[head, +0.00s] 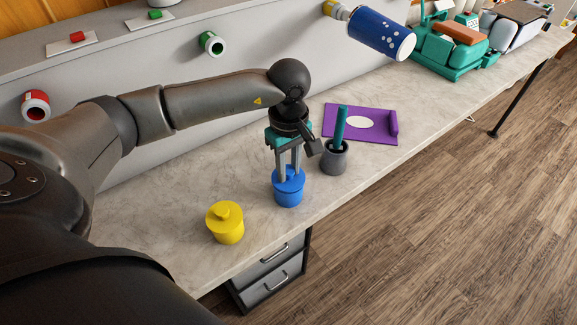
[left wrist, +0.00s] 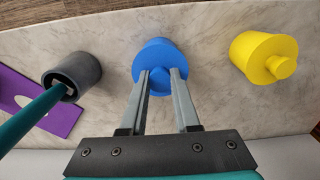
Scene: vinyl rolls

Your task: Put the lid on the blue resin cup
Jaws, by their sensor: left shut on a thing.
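The blue resin cup (head: 289,198) stands upright on the marble-patterned counter. A blue lid (head: 297,186) is on top of it, and I see no clear gap between lid and cup. My left gripper (head: 289,178) comes down from above and is shut on the lid's knob. In the left wrist view the gripper's fingertips (left wrist: 161,76) close around the knob, and the lid (left wrist: 160,52) hides most of the cup below. My right gripper is not in view.
A yellow lidded cup (head: 226,224) stands left of the blue cup. A dark grey cup (head: 335,160) with a teal stick stands to the right, near a purple panel (head: 377,134). Teal machinery (head: 447,50) is farther back. The counter's front edge (head: 262,235) is close.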

